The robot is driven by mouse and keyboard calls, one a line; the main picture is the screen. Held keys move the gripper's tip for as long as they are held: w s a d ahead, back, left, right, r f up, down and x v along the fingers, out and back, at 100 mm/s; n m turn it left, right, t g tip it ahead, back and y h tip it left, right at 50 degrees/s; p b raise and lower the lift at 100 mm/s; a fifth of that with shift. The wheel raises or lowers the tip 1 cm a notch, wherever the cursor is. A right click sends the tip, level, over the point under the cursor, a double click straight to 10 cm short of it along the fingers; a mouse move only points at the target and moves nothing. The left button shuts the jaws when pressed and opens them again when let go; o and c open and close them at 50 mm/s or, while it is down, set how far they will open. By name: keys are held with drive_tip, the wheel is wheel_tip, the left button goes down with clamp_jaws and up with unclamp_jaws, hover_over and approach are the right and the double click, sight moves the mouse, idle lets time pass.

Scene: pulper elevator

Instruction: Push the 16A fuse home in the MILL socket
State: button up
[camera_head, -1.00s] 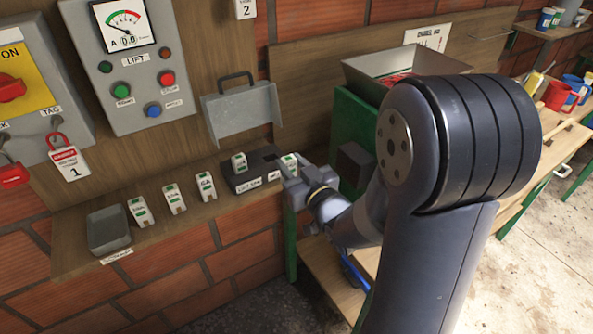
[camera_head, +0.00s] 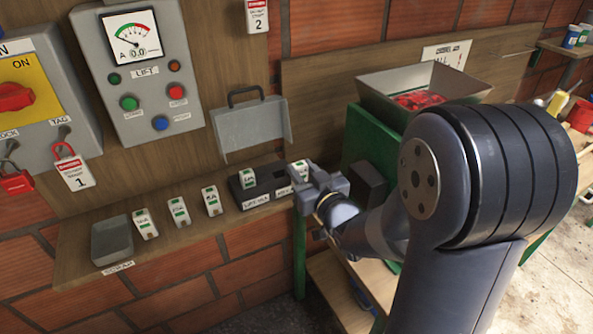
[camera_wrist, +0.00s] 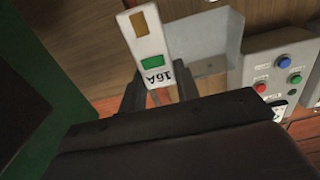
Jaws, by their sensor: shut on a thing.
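My gripper (camera_head: 322,180) is at the right end of the black socket block (camera_head: 268,188), shut on a white fuse (camera_head: 298,167). In the wrist view the fuse (camera_wrist: 150,48) shows a 16A label, a green patch and a brown patch, between my two dark fingers (camera_wrist: 158,92). The block's right part carries a label that seems to read MILL (camera_head: 284,190), just below and left of the held fuse. The fingers hide the fuse's lower end, so I cannot tell whether it touches the socket. Another fuse (camera_head: 248,178) stands in the left socket, above the LIFT label.
Several loose fuses (camera_head: 179,212) lie on the wooden shelf beside a grey tray (camera_head: 112,240). An open grey cover (camera_head: 252,130) is on the wall behind the block. A green machine with a hopper (camera_head: 420,85) stands close right of my gripper. The LIFT panel (camera_head: 150,75) is upper left.

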drive_tip(key=shift+w+a+b, duration=0.15)
drive_tip(key=shift+a+b, duration=0.1)
drive_tip(key=shift+b, duration=0.05)
drive_tip(key=x, duration=0.2)
drive_tip(key=b+x, duration=0.1)
drive_tip(key=x, duration=0.1)
drive_tip(key=b+x, duration=0.1)
drive_tip(key=x, duration=0.1)
drive_tip(key=shift+w+a+f, duration=0.1)
drive_tip(key=shift+a+f, duration=0.15)
drive_tip(key=shift+a, duration=0.15)
drive_tip(key=shift+b+x, duration=0.6)
drive_tip(key=shift+x, duration=0.45)
drive_tip(key=shift+w+a+f+b, duration=0.15)
drive_tip(key=shift+w+f+b, duration=0.05)
drive_tip(key=shift+b, duration=0.35)
drive_tip(key=shift+s+b, duration=0.15)
drive_tip(key=shift+b, duration=0.2)
drive_tip(key=shift+f+b, duration=2.15)
drive_tip(key=shift+b, duration=0.9)
idle(1.7)
